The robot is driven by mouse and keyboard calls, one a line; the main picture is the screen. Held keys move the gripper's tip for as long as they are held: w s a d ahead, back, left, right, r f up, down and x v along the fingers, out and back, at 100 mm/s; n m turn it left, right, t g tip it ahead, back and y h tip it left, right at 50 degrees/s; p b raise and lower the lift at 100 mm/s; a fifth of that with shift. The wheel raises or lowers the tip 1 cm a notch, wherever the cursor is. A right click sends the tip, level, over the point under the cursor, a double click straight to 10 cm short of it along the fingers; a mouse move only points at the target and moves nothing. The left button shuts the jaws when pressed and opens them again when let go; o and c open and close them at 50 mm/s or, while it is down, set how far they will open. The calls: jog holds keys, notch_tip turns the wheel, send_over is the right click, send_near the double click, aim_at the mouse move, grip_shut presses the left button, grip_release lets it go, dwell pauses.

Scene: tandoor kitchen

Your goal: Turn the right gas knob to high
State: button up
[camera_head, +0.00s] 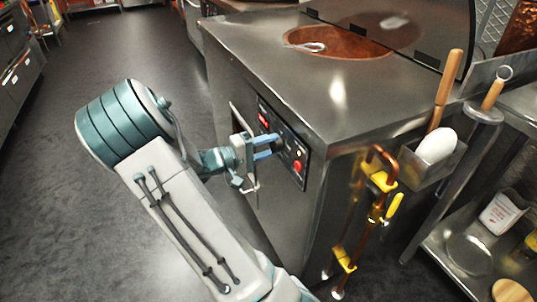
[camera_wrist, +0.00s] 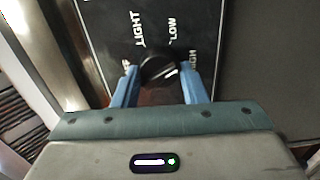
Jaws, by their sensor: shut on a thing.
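The black gas knob (camera_wrist: 158,66) sits on a dark panel with white lettering. LIGHT is printed above its left side, LOW above its right side, and HIGH partly shows at the right finger. A small pale mark shows on the knob's lower right; I cannot tell surely if it is the pointer. My gripper (camera_wrist: 158,72) is shut on the knob, one blue finger on each side. In the head view my gripper (camera_head: 274,146) reaches the control panel (camera_head: 283,133) on the steel tandoor's front, and its fingers hide the knob there.
A red button (camera_head: 297,166) is on the panel right of my gripper. Copper gas pipes with yellow valves (camera_head: 378,182) stand at the tandoor's right side. A steel holder (camera_head: 432,170) with a wooden-handled tool hangs there. The floor (camera_head: 120,60) at left is clear.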

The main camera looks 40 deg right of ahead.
jog(key=shift+m+b, duration=2.6)
jog(key=shift+m, duration=0.2)
jog(key=shift+r, duration=0.1)
jog(key=o, duration=1)
jog(key=shift+c, duration=0.2)
jog(key=p+v, duration=0.2)
jog(key=v, duration=1.1)
jog(key=shift+a+p, duration=0.35)
jog(key=shift+a, duration=0.05)
